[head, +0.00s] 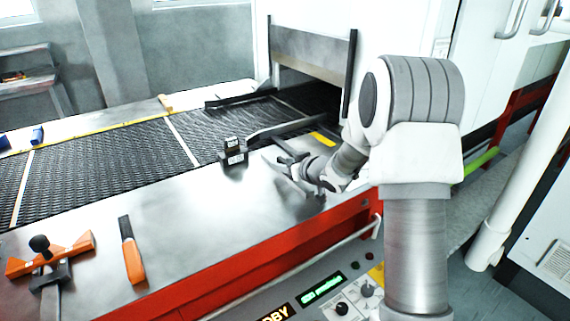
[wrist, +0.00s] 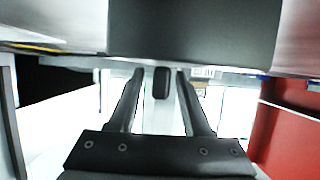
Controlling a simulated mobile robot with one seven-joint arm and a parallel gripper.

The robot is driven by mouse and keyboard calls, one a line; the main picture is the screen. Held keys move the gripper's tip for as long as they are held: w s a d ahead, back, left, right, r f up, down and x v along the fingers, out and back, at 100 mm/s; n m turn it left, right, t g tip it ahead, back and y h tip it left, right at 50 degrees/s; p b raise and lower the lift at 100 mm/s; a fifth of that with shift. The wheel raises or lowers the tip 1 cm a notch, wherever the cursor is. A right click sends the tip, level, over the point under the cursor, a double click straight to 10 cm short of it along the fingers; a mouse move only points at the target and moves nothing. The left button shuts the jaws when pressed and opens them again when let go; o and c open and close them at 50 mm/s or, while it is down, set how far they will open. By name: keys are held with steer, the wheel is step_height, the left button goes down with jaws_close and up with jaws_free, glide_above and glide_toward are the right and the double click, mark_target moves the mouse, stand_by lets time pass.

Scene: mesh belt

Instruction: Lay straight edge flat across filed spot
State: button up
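My gripper (head: 286,158) hangs low over the right part of the steel ledge, close to the belt's edge. In the wrist view its two dark fingers (wrist: 161,85) stand apart, with a small dark rounded piece (wrist: 162,82) showing between their tips; the fingers do not appear to touch it. No straight edge can be made out for certain. An orange bar (head: 78,249) with a dark cross-piece and black knob lies at the front left of the ledge. No filed spot can be made out.
An orange-handled tool (head: 132,255) lies on the steel ledge (head: 200,235). A dark block (head: 233,151) stands at its belt side, left of my gripper. The mesh belt (head: 110,165) runs into a machine opening. A control panel (head: 330,295) is below the ledge. The ledge's middle is clear.

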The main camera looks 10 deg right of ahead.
steer(key=shift+o, duration=1)
